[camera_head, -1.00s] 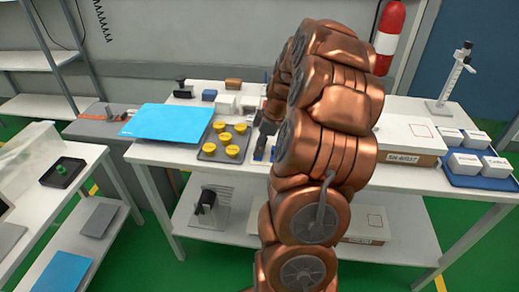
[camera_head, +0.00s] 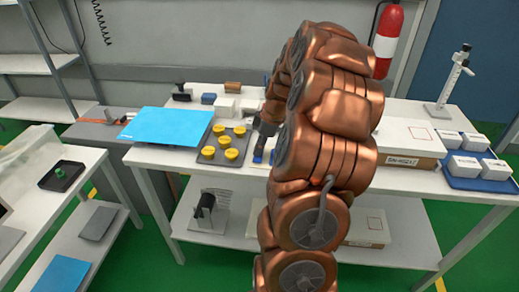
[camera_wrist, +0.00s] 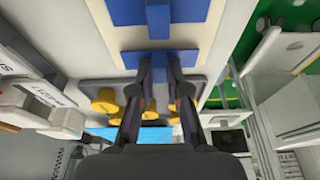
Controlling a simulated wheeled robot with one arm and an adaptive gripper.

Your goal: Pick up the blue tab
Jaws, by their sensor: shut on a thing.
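A blue tab (camera_wrist: 160,58) with a wide flat blue base is between my fingertips in the wrist view. My gripper (camera_wrist: 160,72) is shut on it, with one dark finger on each side. In the head view, my gripper (camera_head: 264,136) reaches down at the table's middle, and the blue tab (camera_head: 258,156) shows just below it. I cannot tell whether the tab touches the surface beneath. A second blue piece (camera_wrist: 160,12) with an upright stem lies beyond the held one in the wrist view. My arm hides part of this area in the head view.
A grey tray with yellow knobs (camera_head: 238,132) stands just left of my gripper, with a bright blue sheet (camera_head: 167,125) further left. A white box (camera_head: 406,139) and a blue tray with white boxes (camera_head: 452,182) are on the right. Small boxes (camera_head: 226,106) stand behind.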

